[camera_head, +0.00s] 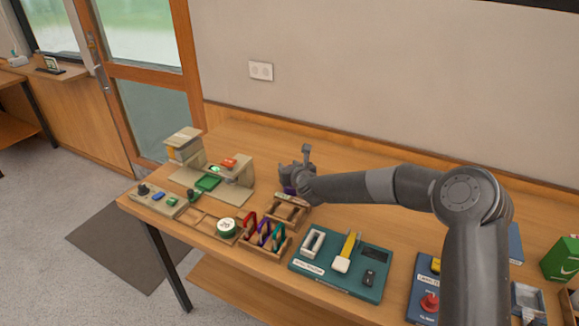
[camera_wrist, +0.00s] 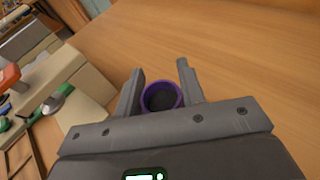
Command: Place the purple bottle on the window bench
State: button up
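The purple bottle (camera_wrist: 161,97) shows from above in the wrist view as a purple rim around a dark middle. It stands between the two fingers of my gripper (camera_wrist: 160,84), which lie close against its sides with hardly any gap. In the head view my gripper (camera_head: 288,182) is low over the middle of the wooden table, and only a small purple patch of the bottle (camera_head: 289,190) shows. Its base is hidden. The window bench (camera_head: 60,73) is the wooden ledge below the window at the upper left, beyond the door.
Below my gripper are a wooden rack (camera_head: 287,213), a carabiner rack (camera_head: 265,246) and a teal tray (camera_head: 340,283). A beige machine (camera_head: 235,178) stands left of it. The bench carries a small dark stand (camera_head: 50,65). Grey floor with a dark mat (camera_head: 125,240) is open at the left.

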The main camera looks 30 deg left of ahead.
jog(key=o, duration=0.4)
jog(key=shift+c, duration=0.2)
jog(key=shift+r, duration=0.1)
jog(key=v, duration=1.2)
jog(key=shift+r, duration=0.1)
